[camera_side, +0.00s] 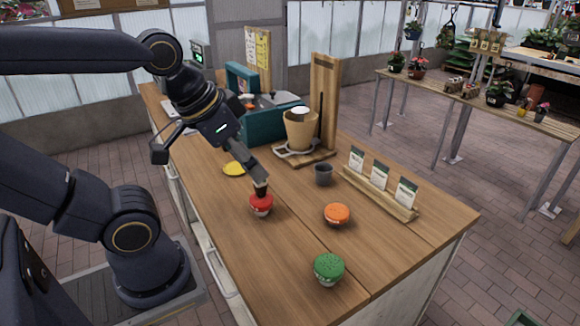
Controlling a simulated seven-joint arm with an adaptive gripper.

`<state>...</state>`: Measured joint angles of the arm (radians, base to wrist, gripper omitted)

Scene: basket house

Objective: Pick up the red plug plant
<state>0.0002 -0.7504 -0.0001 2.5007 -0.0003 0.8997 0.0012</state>
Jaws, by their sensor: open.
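The red plug plant (262,207) is a small, round red item standing on the wooden counter (305,232), left of the orange one. My gripper (260,188) is open and points down right over it. The fingertips overlap its top in this view, and I cannot tell whether they touch it. The dark fingers hide part of its top.
An orange item (337,214) and a green one (328,268) of like shape stand to the right and in front. A dark cup (323,175), a seed-packet rack (380,188) and a yellow item (234,169) are close by.

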